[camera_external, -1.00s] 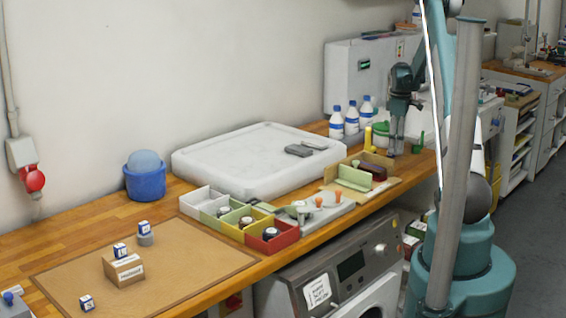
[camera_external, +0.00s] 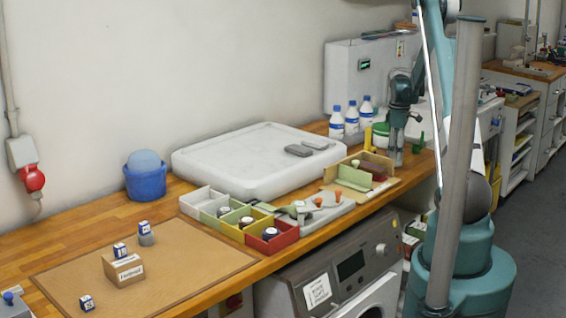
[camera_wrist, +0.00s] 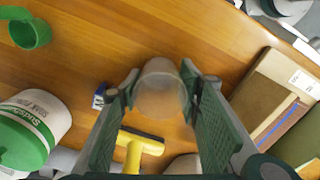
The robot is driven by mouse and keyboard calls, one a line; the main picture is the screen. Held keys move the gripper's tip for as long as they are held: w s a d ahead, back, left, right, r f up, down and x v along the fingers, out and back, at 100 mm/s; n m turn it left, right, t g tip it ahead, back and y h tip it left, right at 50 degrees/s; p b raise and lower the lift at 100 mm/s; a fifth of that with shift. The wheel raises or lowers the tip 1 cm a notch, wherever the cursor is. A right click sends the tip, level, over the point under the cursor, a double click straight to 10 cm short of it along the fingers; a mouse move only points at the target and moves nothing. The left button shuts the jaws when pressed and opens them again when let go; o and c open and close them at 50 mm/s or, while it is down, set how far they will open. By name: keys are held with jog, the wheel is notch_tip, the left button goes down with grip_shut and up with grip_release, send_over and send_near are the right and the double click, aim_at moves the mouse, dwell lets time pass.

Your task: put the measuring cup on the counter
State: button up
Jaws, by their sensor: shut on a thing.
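A clear, see-through cup (camera_wrist: 160,90), which I take for the measuring cup, is between the two green-padded fingers of my gripper (camera_wrist: 160,88) in the wrist view. My gripper is shut on it, one finger on each side. In the external view my gripper (camera_external: 395,157) points down, low over the far right part of the wooden counter (camera_external: 190,285). The cup is too small to make out there. I cannot tell whether it touches the counter.
A green cup-like thing with a handle (camera_wrist: 30,33) and a white tub with green lettering (camera_wrist: 38,120) stand left in the wrist view. A yellow tool (camera_wrist: 135,152) is close below the cup. A cardboard tray (camera_wrist: 270,90) is at right. Bare wood lies above the cup.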

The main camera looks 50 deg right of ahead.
jog(key=shift+f, duration=0.2)
jog(key=o, duration=0.9)
jog(key=shift+c, duration=0.2)
jog(key=shift+r, duration=0.3)
notch_tip(320, 180, up, 12)
jog(key=shift+f, duration=0.1)
dwell(0.5)
jog(key=shift+a, duration=0.1)
